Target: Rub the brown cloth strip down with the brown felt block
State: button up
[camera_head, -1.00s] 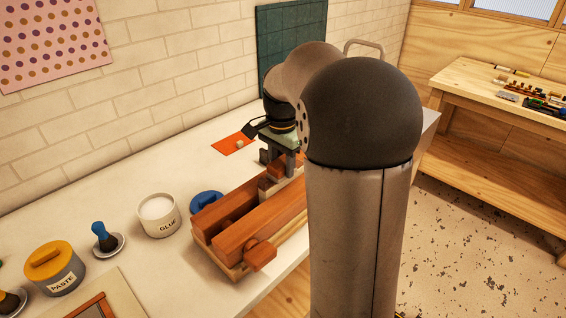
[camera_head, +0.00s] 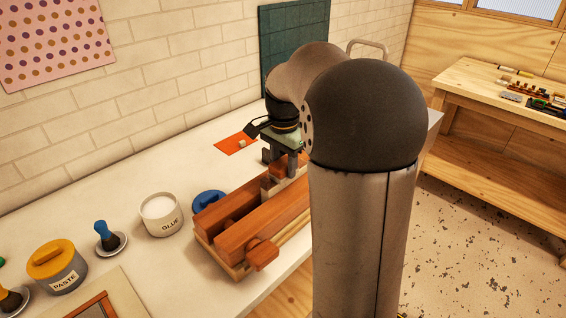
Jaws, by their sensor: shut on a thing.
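My gripper (camera_head: 280,158) is at the far end of a wooden press (camera_head: 233,238), with its fingers pointing down. It is shut on a small brown block (camera_head: 278,170), which looks like the felt block; it is partly hidden by the fingers. The block is low over the press's far end, and I cannot tell whether it touches anything below. I cannot make out the brown cloth strip; my arm covers the right part of the press.
Left of the press stand a blue lid (camera_head: 208,200), a glue pot (camera_head: 160,216), a blue-handled brush (camera_head: 106,237) on a dish and a paste jar (camera_head: 58,266). An orange sheet (camera_head: 236,144) lies behind my gripper. The bench is clear along the wall.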

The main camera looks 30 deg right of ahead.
jog(key=shift+s+a, duration=0.25)
jog(key=shift+a, duration=0.6)
jog(key=shift+w+d, duration=0.2)
jog(key=shift+d, duration=0.4)
jog(key=shift+w+d, duration=0.15)
jog(key=shift+d, duration=0.4)
jog(key=shift+a, duration=0.2)
jog(key=shift+s+a, duration=0.25)
jog(key=shift+a, duration=0.45)
jog(key=shift+s+a, duration=0.1)
jog(key=shift+a, duration=0.2)
jog(key=shift+w+d+p, duration=0.2)
jog(key=shift+d, duration=0.35)
jog(key=shift+w+d+p, duration=0.15)
jog(key=shift+d+p, duration=0.05)
jog(key=shift+d, duration=0.35)
notch_tip(320, 180, up, 4)
jog(key=shift+s+f+p, duration=0.1)
jog(key=shift+f+p, duration=0.1)
jog(key=shift+p, duration=0.9)
jog(key=shift+r+p, duration=0.55)
jog(key=shift+r, duration=0.1)
jog(key=shift+r+p, duration=1.35)
jog(key=shift+r, duration=0.35)
